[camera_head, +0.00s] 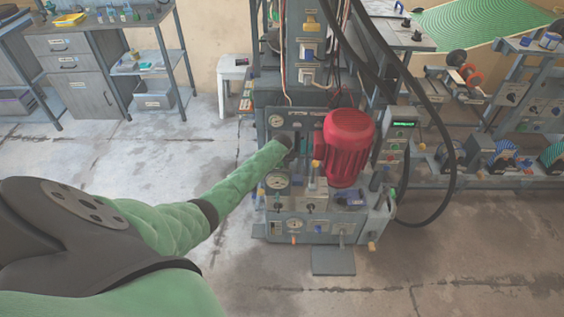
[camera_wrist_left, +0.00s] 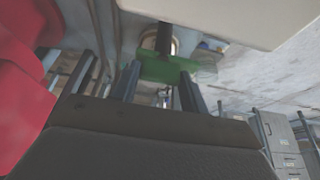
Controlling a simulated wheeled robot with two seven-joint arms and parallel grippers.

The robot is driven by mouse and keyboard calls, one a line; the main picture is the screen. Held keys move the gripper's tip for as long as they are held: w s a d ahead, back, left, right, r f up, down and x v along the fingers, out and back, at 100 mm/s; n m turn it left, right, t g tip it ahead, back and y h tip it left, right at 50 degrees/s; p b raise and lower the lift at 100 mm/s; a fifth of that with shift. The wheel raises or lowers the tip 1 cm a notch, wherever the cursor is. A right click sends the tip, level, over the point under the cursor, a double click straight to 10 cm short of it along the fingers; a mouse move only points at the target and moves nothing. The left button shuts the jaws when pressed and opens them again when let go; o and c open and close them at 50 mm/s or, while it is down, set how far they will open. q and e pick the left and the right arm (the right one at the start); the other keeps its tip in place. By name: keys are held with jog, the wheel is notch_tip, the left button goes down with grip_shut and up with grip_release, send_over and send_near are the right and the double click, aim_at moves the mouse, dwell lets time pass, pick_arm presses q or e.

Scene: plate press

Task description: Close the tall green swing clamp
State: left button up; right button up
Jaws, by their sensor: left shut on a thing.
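My left arm reaches from the left in the head view to the front of the press machine (camera_head: 314,230). My left gripper (camera_head: 288,143) is at the machine's upper left, beside the red motor, and its fingers are too small to make out there. In the left wrist view my left gripper (camera_wrist_left: 160,80) has its two dark fingers at a translucent green part (camera_wrist_left: 165,68), which appears to be the green swing clamp, and is shut on it. A dark post stands directly behind the green part. The clamp cannot be made out clearly in the head view. My right gripper is not in view.
The red motor (camera_head: 348,145) stands just right of my left gripper. Dials, knobs and black hoses (camera_head: 450,120) crowd the machine. A pale panel (camera_wrist_left: 230,15) overhangs the fingers. Benches stand at the back left and right. The floor at the left is clear.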

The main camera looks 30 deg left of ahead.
pick_arm(q)
jog(key=o, duration=1)
jog(key=shift+r, duration=0.15)
jog(key=shift+s+d+r, duration=0.1)
jog(key=shift+r, duration=0.15)
jog(key=v, duration=0.7)
jog(key=shift+b, duration=0.35)
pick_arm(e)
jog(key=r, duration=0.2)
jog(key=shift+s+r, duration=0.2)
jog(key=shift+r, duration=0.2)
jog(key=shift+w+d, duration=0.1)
